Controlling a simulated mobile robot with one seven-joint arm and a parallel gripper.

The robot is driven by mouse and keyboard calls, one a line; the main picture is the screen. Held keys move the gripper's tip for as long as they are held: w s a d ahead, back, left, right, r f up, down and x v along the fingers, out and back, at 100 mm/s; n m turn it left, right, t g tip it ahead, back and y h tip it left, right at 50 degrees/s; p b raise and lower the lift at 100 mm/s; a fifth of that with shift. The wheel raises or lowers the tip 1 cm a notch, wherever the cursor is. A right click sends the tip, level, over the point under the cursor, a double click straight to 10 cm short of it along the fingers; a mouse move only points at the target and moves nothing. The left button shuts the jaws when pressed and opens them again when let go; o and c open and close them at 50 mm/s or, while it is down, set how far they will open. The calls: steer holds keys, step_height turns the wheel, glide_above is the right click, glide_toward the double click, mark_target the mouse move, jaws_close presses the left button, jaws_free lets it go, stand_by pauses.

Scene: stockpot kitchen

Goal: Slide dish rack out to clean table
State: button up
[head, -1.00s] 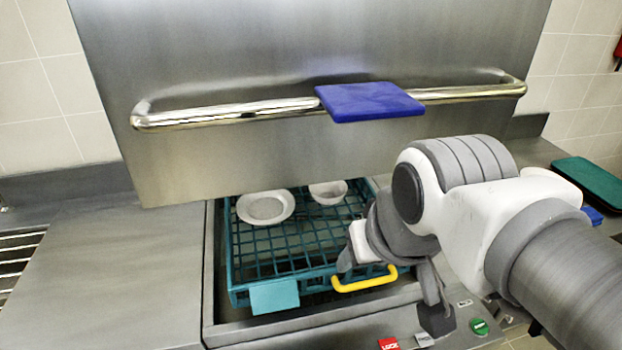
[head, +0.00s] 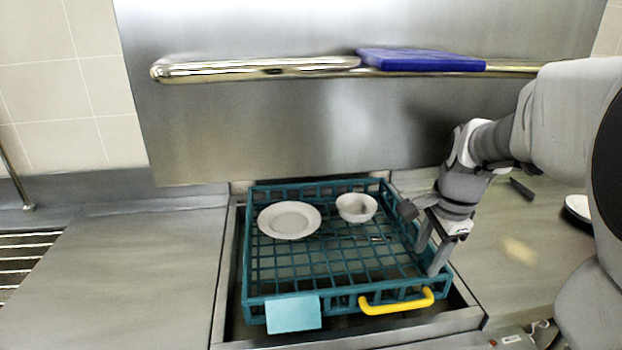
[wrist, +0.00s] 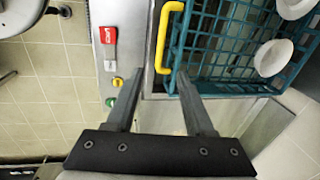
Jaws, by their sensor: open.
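The teal dish rack (head: 262,308) sits in the steel well under the raised hood. Its yellow handle (head: 396,303) is at the front right, and a light blue tag (head: 293,315) hangs at its front left. A white plate (head: 289,220) and a white bowl (head: 356,207) stand in it. My gripper (head: 428,258) is open and empty, with fingers pointing down at the rack's right side near the front corner. In the wrist view my gripper (wrist: 160,76) has its right fingertip by the rack's corner, beside the yellow handle (wrist: 167,38). Contact cannot be told.
The left steel table (head: 120,275) is clear beside a slatted drain (head: 15,265).

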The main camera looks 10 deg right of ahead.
mark_target(403, 304)
steer(key=shift+m, duration=0.3)
steer(key=w+f, duration=0.1)
steer(key=f, duration=0.5)
steer(key=w+f+b, duration=0.1)
steer(key=f, duration=0.5)
steer(key=w+f+b, duration=0.1)
steer(key=w+f, duration=0.1)
steer(key=f, duration=0.3)
steer(key=shift+a+f, duration=0.1)
steer(key=shift+f, duration=0.3)
jaws_close()
stand_by(0.4)
